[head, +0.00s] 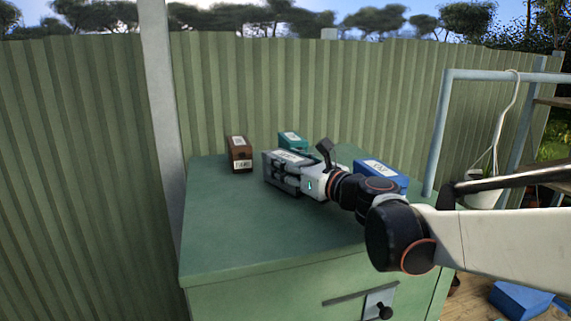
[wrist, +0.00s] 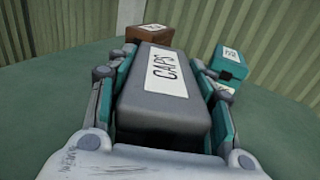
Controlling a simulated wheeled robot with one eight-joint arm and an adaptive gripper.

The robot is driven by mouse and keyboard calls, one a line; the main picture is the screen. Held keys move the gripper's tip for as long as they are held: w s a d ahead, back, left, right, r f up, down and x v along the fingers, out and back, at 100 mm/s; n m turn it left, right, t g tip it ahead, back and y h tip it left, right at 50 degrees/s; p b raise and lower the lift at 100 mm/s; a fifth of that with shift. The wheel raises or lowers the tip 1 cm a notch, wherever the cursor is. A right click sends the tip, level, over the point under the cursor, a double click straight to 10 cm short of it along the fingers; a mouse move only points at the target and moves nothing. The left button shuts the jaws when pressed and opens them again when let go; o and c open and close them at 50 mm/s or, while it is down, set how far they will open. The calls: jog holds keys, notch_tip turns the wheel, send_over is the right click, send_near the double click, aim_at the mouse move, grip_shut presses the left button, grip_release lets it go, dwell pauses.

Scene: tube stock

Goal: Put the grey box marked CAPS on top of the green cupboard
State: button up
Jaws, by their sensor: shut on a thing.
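The grey box marked CAPS (wrist: 165,95) sits between the two fingers of my gripper (wrist: 172,105) in the wrist view, its label facing up. In the head view the grey box (head: 284,156) is partly hidden by my gripper (head: 290,176), which is shut on it. Both are over the top of the green cupboard (head: 235,235), towards its back middle. I cannot tell whether the underside of the box touches the cupboard top.
A brown box (head: 239,153) stands to the left on the cupboard top, a teal box (head: 292,141) behind, and a blue box (head: 381,174) to the right, partly behind my arm. The front left of the top is clear. A green fence (head: 300,90) stands close behind.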

jog(key=shift+f, duration=0.1)
jog(key=shift+f, duration=0.2)
jog(key=o, duration=1.3)
jog(key=shift+c, duration=0.2)
jog(key=shift+r, duration=0.2)
jog(key=b+v, duration=0.2)
jog(key=v, duration=1)
jog(key=shift+s, duration=0.1)
